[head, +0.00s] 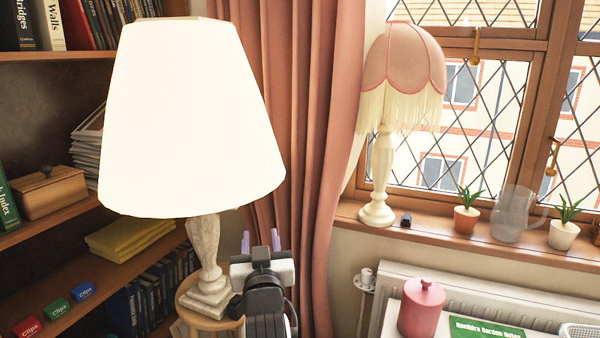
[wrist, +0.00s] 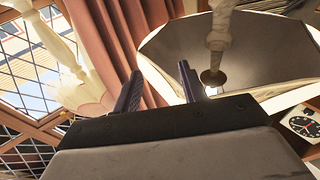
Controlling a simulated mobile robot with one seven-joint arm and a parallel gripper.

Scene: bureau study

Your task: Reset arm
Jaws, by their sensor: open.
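My gripper (head: 261,240) is at the bottom centre of the head view, just right of the white lamp's base, with its two fingers pointing up. In the wrist view, the fingers (wrist: 157,85) stand apart with nothing between them. The big white lamp (head: 190,115) is lit and stands on a small round wooden stand (head: 188,305). The wrist view seems upside down, with the lamp's shade (wrist: 275,45) right of the fingers. My gripper looks close to the lamp's stem, but I cannot tell the exact gap.
A bookshelf (head: 50,55) with books and boxes is at left. Pink curtains (head: 300,130) hang behind my gripper. A fringed pink lamp (head: 382,175), plant pots (head: 466,220) and a glass jug (head: 512,215) stand on the windowsill. A pink canister (head: 421,310) is at lower right.

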